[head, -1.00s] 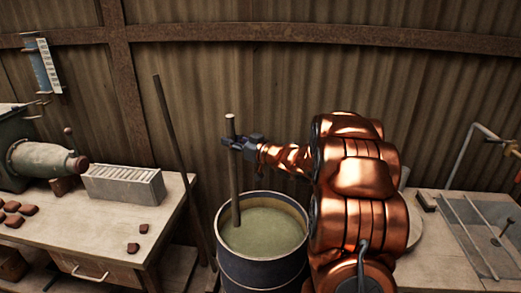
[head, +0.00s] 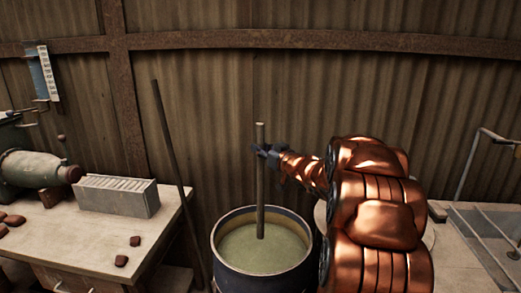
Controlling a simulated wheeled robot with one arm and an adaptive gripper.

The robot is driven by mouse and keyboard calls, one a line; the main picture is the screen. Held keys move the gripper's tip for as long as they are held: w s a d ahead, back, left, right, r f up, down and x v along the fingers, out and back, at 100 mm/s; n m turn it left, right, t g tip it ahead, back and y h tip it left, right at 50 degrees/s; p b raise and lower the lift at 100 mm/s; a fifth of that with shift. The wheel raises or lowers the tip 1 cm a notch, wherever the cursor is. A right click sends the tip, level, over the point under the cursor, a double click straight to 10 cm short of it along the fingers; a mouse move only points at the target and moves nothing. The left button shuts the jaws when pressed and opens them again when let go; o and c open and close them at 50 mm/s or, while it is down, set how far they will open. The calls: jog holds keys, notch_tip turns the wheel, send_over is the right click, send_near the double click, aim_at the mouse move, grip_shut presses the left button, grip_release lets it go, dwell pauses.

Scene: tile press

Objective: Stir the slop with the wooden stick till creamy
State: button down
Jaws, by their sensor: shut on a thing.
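The wooden stick (head: 260,200) stands nearly upright in the drum (head: 262,287). Its lower end is hidden in the greenish slop (head: 245,254), towards the back of the drum's mouth. My gripper (head: 260,150) is shut on the stick near its top, well above the drum's rim. My copper-coloured arm reaches in from the right. The slop looks smooth and dull green; its thickness is hard to tell.
A workbench (head: 105,235) on the left holds a grey slotted block (head: 117,196), reddish pieces (head: 122,261) and a machine (head: 30,170). A thin dark pole (head: 171,150) leans on the wall beside the drum. A sink (head: 500,235) lies at the right.

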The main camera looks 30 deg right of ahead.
aim_at(263, 194)
jog(key=shift+f+b, duration=3.8)
jog(key=shift+f, duration=4.65)
